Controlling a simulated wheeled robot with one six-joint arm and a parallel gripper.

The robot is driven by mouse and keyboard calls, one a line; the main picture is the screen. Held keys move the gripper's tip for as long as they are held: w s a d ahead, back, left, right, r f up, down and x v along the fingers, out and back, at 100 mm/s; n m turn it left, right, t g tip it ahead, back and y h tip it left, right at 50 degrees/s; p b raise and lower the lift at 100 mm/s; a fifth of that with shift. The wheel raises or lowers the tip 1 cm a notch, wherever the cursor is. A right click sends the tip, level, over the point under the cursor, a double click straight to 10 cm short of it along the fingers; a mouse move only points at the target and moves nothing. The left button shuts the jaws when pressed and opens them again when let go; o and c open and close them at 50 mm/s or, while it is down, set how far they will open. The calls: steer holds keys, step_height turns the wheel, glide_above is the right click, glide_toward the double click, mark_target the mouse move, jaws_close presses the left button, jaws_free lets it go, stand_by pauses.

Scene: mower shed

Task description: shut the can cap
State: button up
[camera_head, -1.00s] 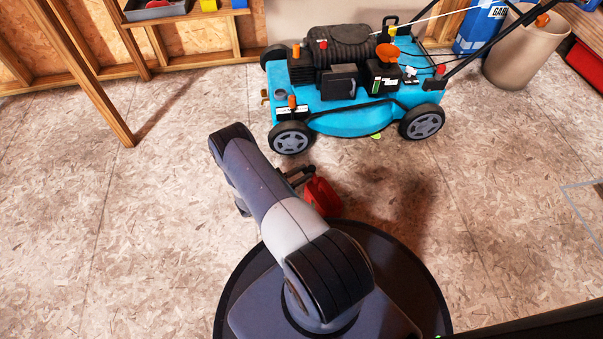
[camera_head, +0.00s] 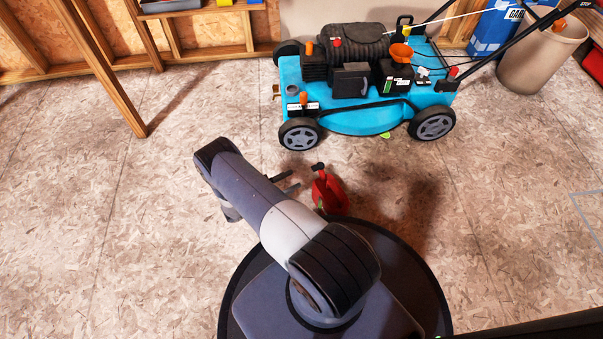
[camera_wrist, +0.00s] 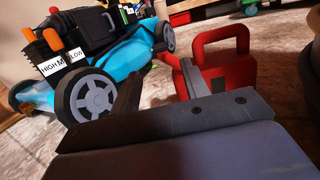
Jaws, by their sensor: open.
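The red can (camera_head: 332,194) stands on the floor just in front of my base, partly hidden by my arm. A small black part (camera_head: 318,167), perhaps its cap or spout, shows at its upper end; I cannot tell whether the cap is open or shut. My gripper (camera_head: 291,181) is open and empty, just left of the can. In the wrist view, the can (camera_wrist: 220,52) with its red handle fills the upper right. There, my gripper (camera_wrist: 158,72) has its two fingers apart, the right one overlapping the can's front. I cannot tell whether it touches.
A blue mower (camera_head: 365,112) stands behind the can; its front wheel (camera_wrist: 92,97) is close on the left in the wrist view. A beige bin (camera_head: 538,57) and a blue box (camera_head: 492,35) stand at the back right. The floor to the left is clear.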

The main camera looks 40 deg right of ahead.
mark_target(318, 167)
steer(key=a, duration=0.2)
steer(key=shift+w+a+f, duration=0.15)
steer(key=shift+w+a, duration=0.05)
steer(key=shift+a, duration=0.1)
steer(key=shift+d, duration=0.15)
steer(key=s+d+r+y+b, duration=0.1)
steer(key=d+r, duration=0.1)
steer(key=d, duration=0.7)
steer(key=shift+s, duration=0.25)
steer(key=shift+d+f, duration=0.1)
steer(key=shift+d, duration=0.1)
